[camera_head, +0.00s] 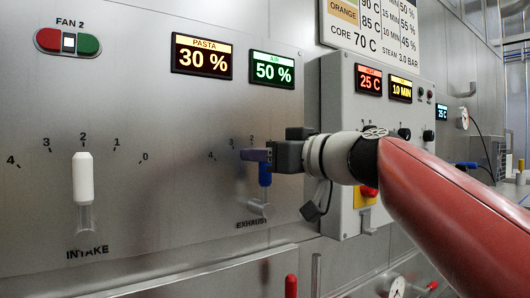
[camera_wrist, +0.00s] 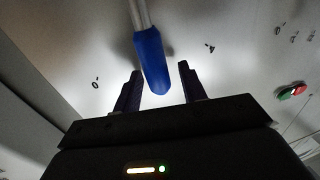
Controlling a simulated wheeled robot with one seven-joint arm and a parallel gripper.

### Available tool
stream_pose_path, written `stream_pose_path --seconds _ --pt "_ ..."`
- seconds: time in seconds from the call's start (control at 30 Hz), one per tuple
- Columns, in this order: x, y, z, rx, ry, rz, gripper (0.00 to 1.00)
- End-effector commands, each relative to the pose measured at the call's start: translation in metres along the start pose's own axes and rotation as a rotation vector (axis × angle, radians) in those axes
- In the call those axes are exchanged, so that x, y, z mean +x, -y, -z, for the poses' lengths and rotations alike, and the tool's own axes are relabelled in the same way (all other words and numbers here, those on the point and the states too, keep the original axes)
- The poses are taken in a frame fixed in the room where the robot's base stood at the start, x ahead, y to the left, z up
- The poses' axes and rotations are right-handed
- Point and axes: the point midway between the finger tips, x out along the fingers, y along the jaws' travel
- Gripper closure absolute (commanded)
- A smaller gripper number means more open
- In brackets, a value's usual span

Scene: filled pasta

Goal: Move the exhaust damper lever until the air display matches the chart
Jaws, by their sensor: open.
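In the wrist view the blue handle (camera_wrist: 151,62) lies between the two dark fingers, with a visible gap on each side. My gripper (camera_head: 256,155) is open around the upper end of the handle; its fingers hide the handle's top. The green air display (camera_head: 272,70) reads 50 %. The chart (camera_head: 372,27) at the top is cut off; an orange row shows, with temperatures, minutes and percentages beside it.
The intake lever (camera_head: 83,178) with a white handle stands upright left of the exhaust lever. The pasta display (camera_head: 202,55) reads 30 %. A grey control box (camera_head: 345,105) with displays and knobs juts out at right, close to my arm. A red-green fan switch (camera_head: 68,42) is upper left.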

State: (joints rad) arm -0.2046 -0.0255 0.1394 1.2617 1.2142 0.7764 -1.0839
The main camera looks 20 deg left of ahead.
Motion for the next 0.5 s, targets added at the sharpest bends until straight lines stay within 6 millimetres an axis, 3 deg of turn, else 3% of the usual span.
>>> stream_pose_path --seconds 0.13,0.4,0.5 --pt "-0.0002 0.0 -0.0003 0.0 0.0 0.0 0.61" --pt "-0.0004 0.0 -0.0004 0.0 0.001 0.0 0.96" --pt "-0.0004 0.0 -0.0004 0.0 0.001 0.0 1.0"
